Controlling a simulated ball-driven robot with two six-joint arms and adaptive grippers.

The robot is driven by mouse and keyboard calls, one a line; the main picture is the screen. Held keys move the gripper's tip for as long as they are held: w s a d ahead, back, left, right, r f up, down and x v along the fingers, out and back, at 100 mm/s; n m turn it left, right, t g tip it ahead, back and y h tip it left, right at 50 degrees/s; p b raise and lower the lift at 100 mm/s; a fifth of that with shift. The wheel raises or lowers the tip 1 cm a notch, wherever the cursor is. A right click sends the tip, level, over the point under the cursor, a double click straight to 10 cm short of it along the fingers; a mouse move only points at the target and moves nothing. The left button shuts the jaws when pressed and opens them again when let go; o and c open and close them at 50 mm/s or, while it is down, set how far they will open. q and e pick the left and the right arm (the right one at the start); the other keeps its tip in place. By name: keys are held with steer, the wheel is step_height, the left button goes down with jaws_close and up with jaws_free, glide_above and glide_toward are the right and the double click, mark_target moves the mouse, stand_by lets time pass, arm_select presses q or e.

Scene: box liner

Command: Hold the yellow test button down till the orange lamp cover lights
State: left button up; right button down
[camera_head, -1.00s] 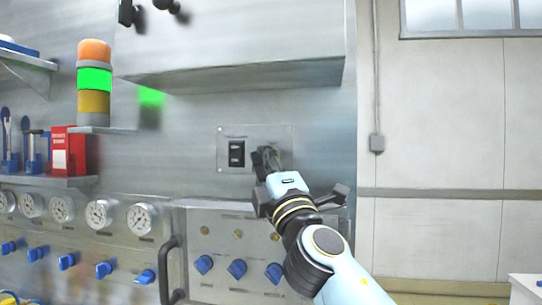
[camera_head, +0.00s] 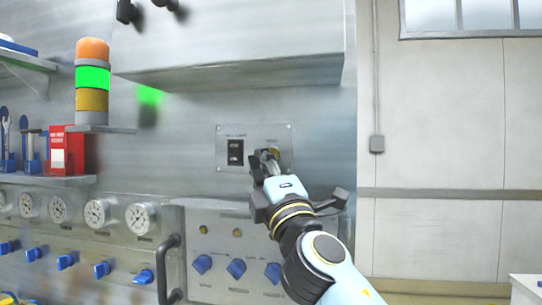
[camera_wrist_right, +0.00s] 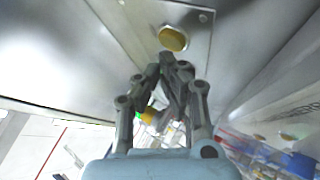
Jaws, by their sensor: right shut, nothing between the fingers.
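The yellow test button (camera_wrist_right: 173,38) is a round yellow disc on a small metal plate in the right wrist view. In the head view it shows partly (camera_head: 274,152), on the right of the wall plate (camera_head: 222,158). My right gripper (camera_head: 264,157) is shut and empty, its tips close in front of the button. In the wrist view the fingertips (camera_wrist_right: 167,64) sit just short of the button, with a small gap in the picture; I cannot tell any contact. The orange lamp cover (camera_head: 93,50) tops the lamp stack and looks unlit. My left gripper is not in view.
The green lamp section (camera_head: 93,78) glows beneath the orange cover. A black switch (camera_head: 236,152) sits left of the button. A metal cabinet (camera_head: 240,60) overhangs the plate. Blue knobs (camera_head: 236,268) and a dark handle (camera_head: 169,270) are below.

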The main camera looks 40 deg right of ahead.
steer(key=shift+s+a+f, duration=0.2)
steer(key=shift+s+a, duration=0.05)
steer(key=shift+a, duration=0.1)
steer(key=shift+s+a+r, duration=0.2)
steer(key=shift+s+a, duration=1.15)
steer(key=shift+a, duration=0.15)
